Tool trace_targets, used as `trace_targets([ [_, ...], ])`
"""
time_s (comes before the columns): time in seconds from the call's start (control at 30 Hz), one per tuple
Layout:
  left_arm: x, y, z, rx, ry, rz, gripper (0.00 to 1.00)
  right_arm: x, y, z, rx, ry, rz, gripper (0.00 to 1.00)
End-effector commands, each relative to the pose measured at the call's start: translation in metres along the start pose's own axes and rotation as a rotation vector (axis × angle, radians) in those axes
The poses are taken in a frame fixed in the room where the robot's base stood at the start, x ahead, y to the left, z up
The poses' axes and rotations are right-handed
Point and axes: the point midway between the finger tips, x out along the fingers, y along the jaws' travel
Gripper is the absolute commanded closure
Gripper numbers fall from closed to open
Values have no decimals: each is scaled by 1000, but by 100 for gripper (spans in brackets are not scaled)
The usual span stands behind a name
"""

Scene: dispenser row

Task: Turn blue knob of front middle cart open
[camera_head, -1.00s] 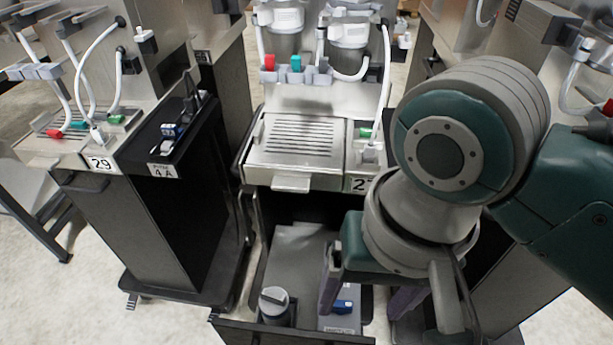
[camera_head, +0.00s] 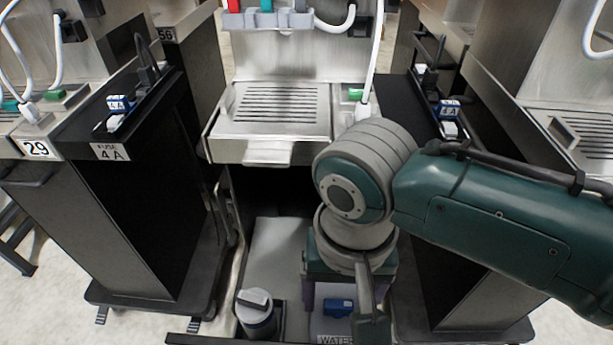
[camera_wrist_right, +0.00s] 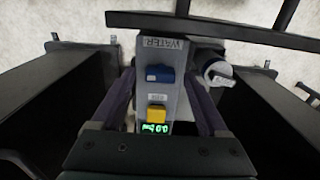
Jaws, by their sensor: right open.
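The blue knob (camera_head: 338,308) sits on a grey panel (camera_head: 322,325) marked WATER, low in the open bay of the middle cart. In the right wrist view the blue knob (camera_wrist_right: 160,74) lies crosswise near the middle of the panel, below the upside-down WATER label. My right gripper (camera_head: 339,320) is open and points down over the panel. In the right wrist view its fingers (camera_wrist_right: 159,82) stand on either side of the panel, with the knob between them and apart from both. My left gripper is not in view.
A yellow button (camera_wrist_right: 156,114) and a green display sit on the same panel. A grey-lidded canister (camera_head: 256,312) stands beside it. The drip tray (camera_head: 277,108) overhangs the bay. A black cart (camera_head: 150,190) stands at left; a dark frame bar runs along the bay's front.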

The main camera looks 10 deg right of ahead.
Motion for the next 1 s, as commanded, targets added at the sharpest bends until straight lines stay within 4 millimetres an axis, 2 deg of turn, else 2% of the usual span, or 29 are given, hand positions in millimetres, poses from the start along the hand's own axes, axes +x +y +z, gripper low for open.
trace_targets([
  [0.3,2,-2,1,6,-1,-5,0,4,0,0,-1,0,0,22],
  [0.33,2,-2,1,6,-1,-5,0,4,0,0,-1,0,0,25],
  [1.0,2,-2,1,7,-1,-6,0,4,0,0,-1,0,0,100],
])
